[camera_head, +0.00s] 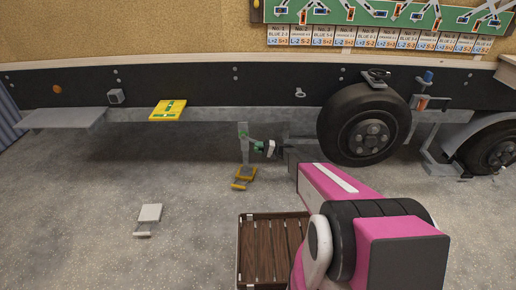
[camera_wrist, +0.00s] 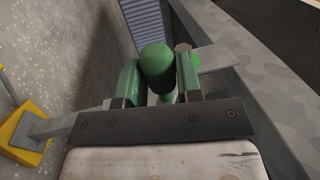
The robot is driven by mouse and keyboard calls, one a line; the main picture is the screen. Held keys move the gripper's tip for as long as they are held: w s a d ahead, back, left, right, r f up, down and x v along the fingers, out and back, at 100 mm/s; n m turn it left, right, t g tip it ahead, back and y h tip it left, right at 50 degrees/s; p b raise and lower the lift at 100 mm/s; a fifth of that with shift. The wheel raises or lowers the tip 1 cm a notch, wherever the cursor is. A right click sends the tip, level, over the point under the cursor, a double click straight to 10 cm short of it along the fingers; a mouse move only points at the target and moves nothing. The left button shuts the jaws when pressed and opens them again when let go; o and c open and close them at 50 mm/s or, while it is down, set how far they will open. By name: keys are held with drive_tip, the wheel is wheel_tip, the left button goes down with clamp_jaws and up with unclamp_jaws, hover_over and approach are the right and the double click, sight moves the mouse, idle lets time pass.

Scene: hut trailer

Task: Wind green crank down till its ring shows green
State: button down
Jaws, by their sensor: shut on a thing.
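The green crank (camera_head: 258,144) is at the grey leg (camera_head: 243,154) under the trailer's lower edge. My gripper (camera_head: 265,149) reaches it from the right. In the wrist view, my gripper (camera_wrist: 158,80) is shut with its two fingers on either side of the crank's rounded green knob (camera_wrist: 157,62). A bright green patch (camera_wrist: 196,61) shows beside the right finger, partly hidden by it; I cannot tell if it is the ring. The leg's yellow foot (camera_head: 245,174) is low near the floor; it also shows in the wrist view (camera_wrist: 20,133).
A trailer wheel (camera_head: 364,125) is right of the crank, close to my arm. A pale block (camera_head: 150,213) lies on the floor at left. A yellow level plate (camera_head: 167,110) and grey step (camera_head: 65,118) are along the trailer.

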drive_tip(key=c, duration=0.8)
unclamp_jaws()
drive_tip(key=d, duration=0.3)
drive_tip(key=d+f, duration=0.1)
drive_tip(key=d, duration=0.3)
drive_tip(key=d+f, duration=0.1)
drive_tip(key=d, duration=0.2)
drive_tip(key=shift+s+d, duration=0.15)
drive_tip(key=shift+d, duration=0.15)
